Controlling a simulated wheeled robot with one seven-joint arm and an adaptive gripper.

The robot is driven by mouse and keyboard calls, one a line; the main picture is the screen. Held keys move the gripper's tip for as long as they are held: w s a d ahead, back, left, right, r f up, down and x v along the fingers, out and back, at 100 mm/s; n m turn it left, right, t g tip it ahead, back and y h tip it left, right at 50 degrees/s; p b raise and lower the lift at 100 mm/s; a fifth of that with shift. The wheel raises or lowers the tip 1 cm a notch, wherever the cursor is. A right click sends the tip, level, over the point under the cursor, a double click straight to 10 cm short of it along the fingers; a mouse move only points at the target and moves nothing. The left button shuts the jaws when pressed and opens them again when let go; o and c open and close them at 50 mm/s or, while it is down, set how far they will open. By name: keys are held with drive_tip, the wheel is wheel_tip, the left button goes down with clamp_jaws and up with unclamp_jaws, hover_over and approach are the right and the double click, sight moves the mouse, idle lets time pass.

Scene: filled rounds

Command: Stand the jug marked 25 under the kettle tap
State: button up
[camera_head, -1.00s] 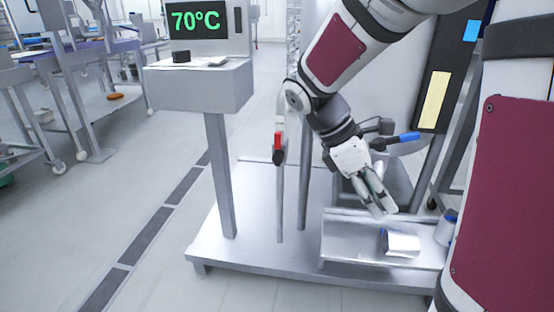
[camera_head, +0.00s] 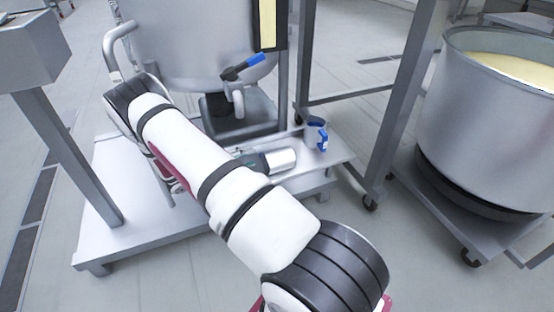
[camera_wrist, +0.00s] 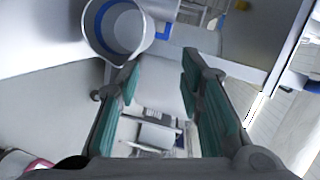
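A metal jug (camera_head: 316,133) with a blue handle stands upright on the low shelf right of the kettle tap. It also shows in the wrist view (camera_wrist: 119,32), open end up, just beyond the left finger. No number is readable on either jug. The kettle tap (camera_head: 238,95) with its blue lever is on the kettle's front, left of the jugs.
The kettle (camera_head: 195,45) stands behind the shelf (camera_head: 338,160) on a pale platform (camera_head: 130,200). A large pot of yellow liquid (camera_head: 490,120) stands on a wheeled base at right. Metal posts rise between the shelf and the pot. A grey column stands at left.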

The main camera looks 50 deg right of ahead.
drive_tip(key=f, duration=0.1)
drive_tip(key=d+f+n, duration=0.1)
drive_tip(key=f+n, duration=0.1)
drive_tip(key=shift+s+d+f+t+h, duration=0.1)
drive_tip(key=shift+d+t+h, duration=0.2)
drive_tip(key=b, duration=0.2)
approach(278, 150)
drive_tip(key=x, duration=0.2)
drive_tip(key=f+x, duration=0.1)
drive_tip(key=x, duration=0.1)
drive_tip(key=shift+s, duration=0.2)
drive_tip(key=x, duration=0.1)
drive_tip(key=b+x, duration=0.1)
drive_tip(key=x, duration=0.3)
drive_tip(key=shift+w+d+b, duration=0.2)
drive_tip(key=shift+w+b, duration=0.05)
drive_tip(key=shift+b, duration=0.15)
drive_tip(key=shift+s+d, duration=0.15)
drive_tip(key=shift+d, duration=0.3)
clamp_jaws()
